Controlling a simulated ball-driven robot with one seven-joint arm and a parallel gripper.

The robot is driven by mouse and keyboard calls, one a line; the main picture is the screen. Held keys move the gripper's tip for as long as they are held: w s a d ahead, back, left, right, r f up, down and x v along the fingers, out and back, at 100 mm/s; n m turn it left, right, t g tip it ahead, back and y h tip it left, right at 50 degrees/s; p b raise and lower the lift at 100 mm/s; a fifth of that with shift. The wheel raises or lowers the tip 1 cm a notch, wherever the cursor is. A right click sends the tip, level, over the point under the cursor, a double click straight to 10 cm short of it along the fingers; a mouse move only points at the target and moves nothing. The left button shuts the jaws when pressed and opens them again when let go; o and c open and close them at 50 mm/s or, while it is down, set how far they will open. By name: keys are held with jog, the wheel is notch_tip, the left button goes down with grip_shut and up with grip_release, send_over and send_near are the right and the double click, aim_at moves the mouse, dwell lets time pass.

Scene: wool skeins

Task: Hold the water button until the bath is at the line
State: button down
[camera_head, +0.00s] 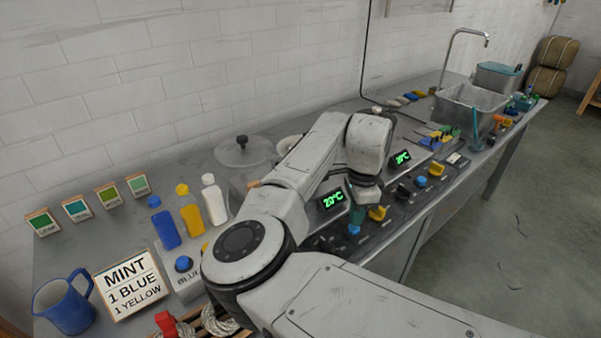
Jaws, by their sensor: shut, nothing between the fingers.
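My gripper (357,212) points down over the control strip along the bench front. It is shut, with nothing seen held. A teal-blue button (355,229) is just under its tips; I cannot tell if they touch. A yellow knob (377,213) is right beside it. A green display (333,199) reads about 23°C, and a second display (401,158) stands farther back. Another blue button (420,181) and yellow knob (436,169) are farther right. My arm hides much of the bench behind the displays, so no bath level or line is visible.
Blue (164,226), yellow (189,211) and white (214,202) bottles stand left of my arm. A card (131,285) reads MINT, 1 BLUE, 1 YELLOW. A blue jug (65,306) stands front left. A lidded pot (243,152) and a sink (470,98) are behind.

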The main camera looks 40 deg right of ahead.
jog(key=shift+f+b, duration=0.4)
jog(key=shift+f, duration=0.75)
dwell(6.8)
